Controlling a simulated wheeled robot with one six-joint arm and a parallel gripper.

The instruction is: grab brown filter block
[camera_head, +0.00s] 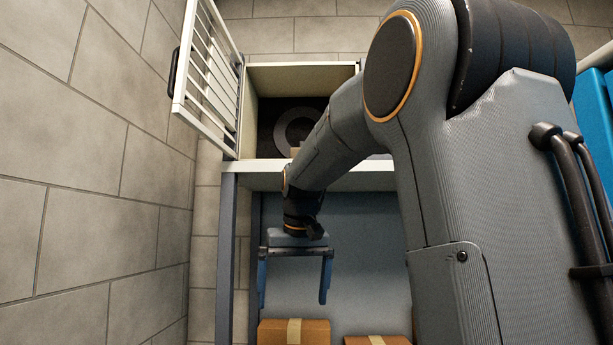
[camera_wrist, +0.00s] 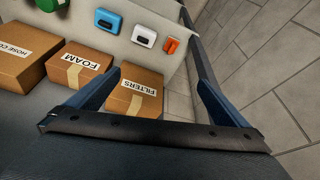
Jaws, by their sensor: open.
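My gripper (camera_head: 294,283) is open and empty, its two blue fingers pointing down in front of the blue-grey lower bay in the head view. Its fingers also show in the wrist view (camera_wrist: 157,82). I cannot clearly identify a brown filter block. A small tan piece (camera_head: 295,152) shows inside the upper compartment beside my arm, mostly hidden; I cannot tell what it is. In the wrist view, a brown carton labelled FILTERS (camera_wrist: 136,96) lies beyond and between the fingers, apart from them.
Cartons marked FOAM (camera_wrist: 80,66) and HOSE (camera_wrist: 25,55) stand beside it. Blue (camera_wrist: 109,19), white (camera_wrist: 144,34) and orange (camera_wrist: 170,46) items sit behind. A slatted door (camera_head: 208,75) stands open left of the upper compartment, which holds a grey ring (camera_head: 283,130).

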